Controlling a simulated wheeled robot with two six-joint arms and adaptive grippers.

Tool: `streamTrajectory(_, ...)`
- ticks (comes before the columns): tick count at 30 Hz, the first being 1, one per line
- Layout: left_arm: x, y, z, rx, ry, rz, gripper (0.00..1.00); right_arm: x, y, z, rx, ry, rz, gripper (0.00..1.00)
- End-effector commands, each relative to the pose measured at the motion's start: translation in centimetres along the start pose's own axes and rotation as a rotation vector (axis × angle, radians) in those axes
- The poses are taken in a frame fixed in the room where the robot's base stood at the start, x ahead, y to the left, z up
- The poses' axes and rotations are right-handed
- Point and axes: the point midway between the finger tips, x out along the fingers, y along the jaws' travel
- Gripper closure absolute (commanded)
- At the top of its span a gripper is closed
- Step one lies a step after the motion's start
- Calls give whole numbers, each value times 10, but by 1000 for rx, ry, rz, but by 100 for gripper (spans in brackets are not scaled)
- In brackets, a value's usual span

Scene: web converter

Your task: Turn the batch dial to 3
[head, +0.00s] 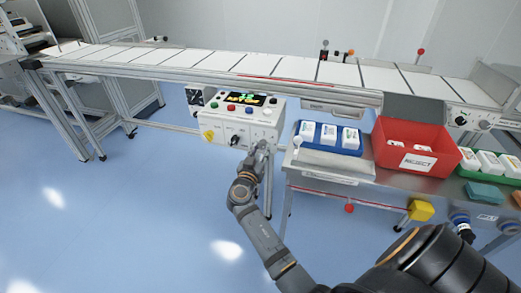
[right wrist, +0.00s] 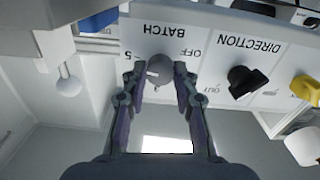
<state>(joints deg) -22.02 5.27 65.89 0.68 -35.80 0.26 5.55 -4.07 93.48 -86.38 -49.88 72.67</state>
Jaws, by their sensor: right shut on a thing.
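The batch dial (right wrist: 159,67) is a round grey knob under the upside-down word BATCH in the right wrist view. OFF is readable to its right and a 5 to its left; the other marks are hidden or unclear, so I cannot tell its setting. My right gripper (right wrist: 159,84) has one finger on each side of the dial and is shut on it. In the head view, my right gripper (head: 258,150) is at the lower right of the white control box (head: 218,126) and hides the dial. My left gripper is not in view.
A black DIRECTION knob (right wrist: 246,81) and a yellow knob (right wrist: 305,88) sit beside the dial on the panel. A steel bench with a blue tray (head: 325,149) and a red REJECT bin (head: 393,131) stands right of my gripper. The conveyor (head: 200,62) runs behind.

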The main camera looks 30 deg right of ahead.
Motion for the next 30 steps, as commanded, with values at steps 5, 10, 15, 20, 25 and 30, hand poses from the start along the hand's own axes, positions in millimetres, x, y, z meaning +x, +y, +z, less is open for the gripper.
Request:
streamTrajectory(5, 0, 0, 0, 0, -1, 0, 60, 0, 0, 0, -1, 1, 0, 100)
streamTrajectory(10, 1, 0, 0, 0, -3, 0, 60, 0, 0, 0, -28, 1, 0, 100)
streamTrajectory(15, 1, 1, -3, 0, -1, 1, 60, 0, 0, 0, -108, 1, -1, 100)
streamTrajectory(20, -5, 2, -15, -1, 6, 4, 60, 0, 0, 0, -231, 2, -1, 100)
streamTrajectory(25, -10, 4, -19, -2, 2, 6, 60, 0, 0, -1, -391, 2, 0, 100)
streamTrajectory(30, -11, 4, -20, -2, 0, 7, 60, 0, 0, -1, -554, 2, 0, 100)
